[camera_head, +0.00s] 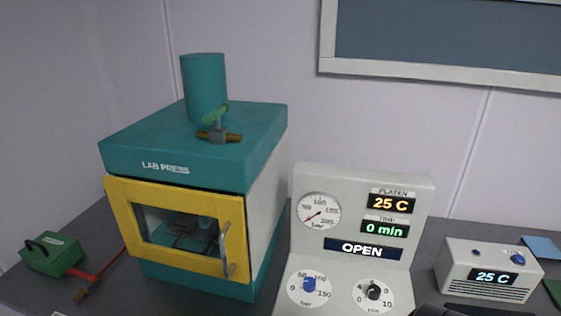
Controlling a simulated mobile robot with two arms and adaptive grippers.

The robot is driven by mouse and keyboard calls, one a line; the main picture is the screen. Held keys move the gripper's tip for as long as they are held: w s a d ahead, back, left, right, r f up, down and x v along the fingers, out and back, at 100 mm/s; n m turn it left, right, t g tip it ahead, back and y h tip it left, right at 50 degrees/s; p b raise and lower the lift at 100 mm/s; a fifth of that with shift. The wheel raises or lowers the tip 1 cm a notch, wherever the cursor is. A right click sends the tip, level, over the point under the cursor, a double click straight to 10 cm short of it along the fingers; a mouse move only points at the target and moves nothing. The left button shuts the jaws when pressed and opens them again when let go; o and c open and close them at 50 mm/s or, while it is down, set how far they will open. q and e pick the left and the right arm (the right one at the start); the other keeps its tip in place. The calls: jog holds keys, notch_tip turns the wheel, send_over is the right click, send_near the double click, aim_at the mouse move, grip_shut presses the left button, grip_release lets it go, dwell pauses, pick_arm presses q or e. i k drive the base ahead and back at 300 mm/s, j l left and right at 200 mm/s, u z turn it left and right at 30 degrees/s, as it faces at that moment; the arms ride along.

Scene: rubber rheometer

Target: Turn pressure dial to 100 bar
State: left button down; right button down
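The pressure dial is a blue knob (309,285) on a round white scale marked 0, 50, 100, 150 and bar. It sits at the lower left of the grey control panel (425,235). The knob's exact setting is too small to read. Above it, a round pressure gauge (318,211) has a red needle pointing to the lower left, near the low end. A dark sliver (440,311) at the bottom edge, right of the dials, may be part of my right arm or gripper; no fingers show. My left gripper is out of view. Nothing touches the blue knob.
A black timer knob (374,292) is right of the pressure dial. Displays read 25 C, 0 min and OPEN. The teal lab press (196,150) with its yellow-framed door (124,222) stands left. A green hand pump (50,254) and a grey 25 C box (452,262) flank them.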

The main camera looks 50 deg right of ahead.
aim_at(309, 283)
jog(key=z, duration=1.7)
